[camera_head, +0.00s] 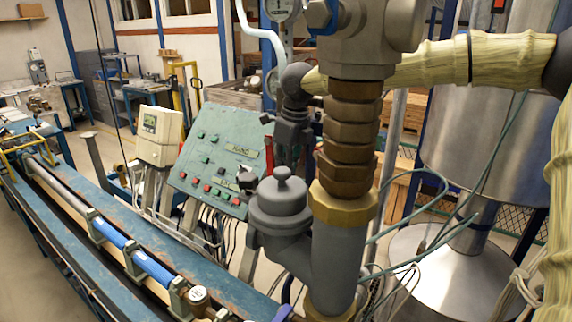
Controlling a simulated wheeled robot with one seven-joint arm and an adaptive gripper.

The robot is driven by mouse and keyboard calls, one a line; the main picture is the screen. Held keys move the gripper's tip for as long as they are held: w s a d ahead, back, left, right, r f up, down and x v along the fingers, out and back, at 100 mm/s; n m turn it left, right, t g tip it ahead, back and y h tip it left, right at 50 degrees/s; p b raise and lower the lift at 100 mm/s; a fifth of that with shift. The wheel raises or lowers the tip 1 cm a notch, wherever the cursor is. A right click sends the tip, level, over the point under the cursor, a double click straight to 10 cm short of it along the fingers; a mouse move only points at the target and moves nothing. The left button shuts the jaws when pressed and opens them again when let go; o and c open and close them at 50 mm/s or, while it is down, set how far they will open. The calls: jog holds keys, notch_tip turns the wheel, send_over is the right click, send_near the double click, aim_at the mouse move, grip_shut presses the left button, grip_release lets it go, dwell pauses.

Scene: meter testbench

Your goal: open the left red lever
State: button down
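The red parts that show on the green control panel (213,160) are small buttons, set among green and dark ones. A thick grey pipe with brass and brown fittings (348,150) stands upright right of centre and hides what is behind it. A dark grey valve body (291,135) sits just left of it, and a grey capped housing (281,205) is joined to its lower part. My gripper is not in view.
A blue bench with rails (150,262) runs along the lower left. A pale meter box (159,136) stands left of the panel. A ribbed cream hose (430,65) crosses the upper right before a large metal tank (480,150). Loose cables hang at the lower right. Open floor (25,245) shows at the far left.

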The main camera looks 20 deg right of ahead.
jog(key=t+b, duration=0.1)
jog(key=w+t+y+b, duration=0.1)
jog(key=b, duration=0.1)
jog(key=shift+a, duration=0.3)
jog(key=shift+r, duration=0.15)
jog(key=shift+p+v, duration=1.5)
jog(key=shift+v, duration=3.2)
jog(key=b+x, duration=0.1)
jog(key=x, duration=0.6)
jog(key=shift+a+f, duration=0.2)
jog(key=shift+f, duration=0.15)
